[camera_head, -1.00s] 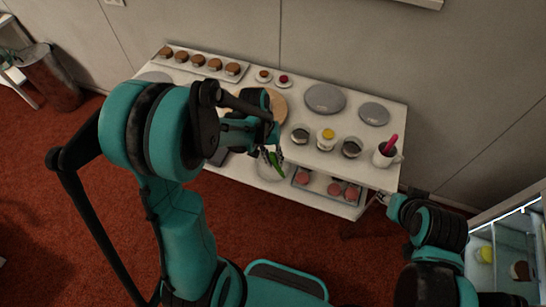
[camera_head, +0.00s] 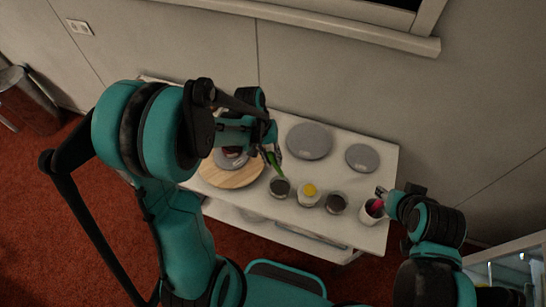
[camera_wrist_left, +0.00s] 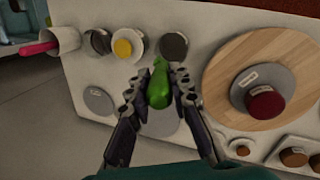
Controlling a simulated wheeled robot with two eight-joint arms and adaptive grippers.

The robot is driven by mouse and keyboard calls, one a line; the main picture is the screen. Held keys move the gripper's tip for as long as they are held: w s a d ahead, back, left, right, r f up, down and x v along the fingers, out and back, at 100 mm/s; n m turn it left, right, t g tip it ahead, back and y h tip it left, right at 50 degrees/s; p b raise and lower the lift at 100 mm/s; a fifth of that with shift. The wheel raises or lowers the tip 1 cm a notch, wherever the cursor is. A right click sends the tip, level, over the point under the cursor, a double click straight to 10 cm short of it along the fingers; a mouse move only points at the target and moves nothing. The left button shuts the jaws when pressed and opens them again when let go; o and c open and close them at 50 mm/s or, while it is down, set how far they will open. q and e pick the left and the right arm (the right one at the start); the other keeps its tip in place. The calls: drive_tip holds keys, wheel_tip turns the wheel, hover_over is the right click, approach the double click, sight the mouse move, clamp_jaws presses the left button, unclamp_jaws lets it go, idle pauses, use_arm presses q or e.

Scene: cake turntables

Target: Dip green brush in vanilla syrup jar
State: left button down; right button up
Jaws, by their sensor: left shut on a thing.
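My left gripper (camera_head: 272,150) is shut on a green brush (camera_head: 274,162), which hangs over the table just behind the leftmost jar. In the left wrist view the gripper (camera_wrist_left: 159,88) grips the green brush (camera_wrist_left: 158,82) between both fingers. Three small jars stand in a row: a dark one (camera_head: 280,187), one with yellow contents (camera_head: 308,194) and another dark one (camera_head: 336,203). Their labels cannot be read, so I cannot tell which is vanilla syrup. The brush tip's height over the jars is unclear. My right gripper (camera_head: 383,192) is beside the white cup; its fingers are too small to judge.
The white cup (camera_head: 370,217) holds a pink-handled item. Grey turntables (camera_head: 309,141) (camera_head: 362,157) lie at the back right. A round wooden board (camera_head: 232,178) with a cake on a grey disc is on the left. The wall rises behind the table.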

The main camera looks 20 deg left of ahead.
use_arm(q)
drive_tip(key=shift+s+f, duration=0.15)
drive_tip(key=shift+f, duration=0.05)
wheel_tip(320, 180, down, 11)
drive_tip(key=b, duration=0.9)
drive_tip(key=shift+b, duration=0.3)
idle(0.7)
drive_tip(key=shift+r+p, duration=2.4)
drive_tip(key=shift+r, duration=0.9)
wheel_tip(320, 180, up, 5)
drive_tip(key=p, duration=0.3)
drive_tip(key=shift+p, duration=0.35)
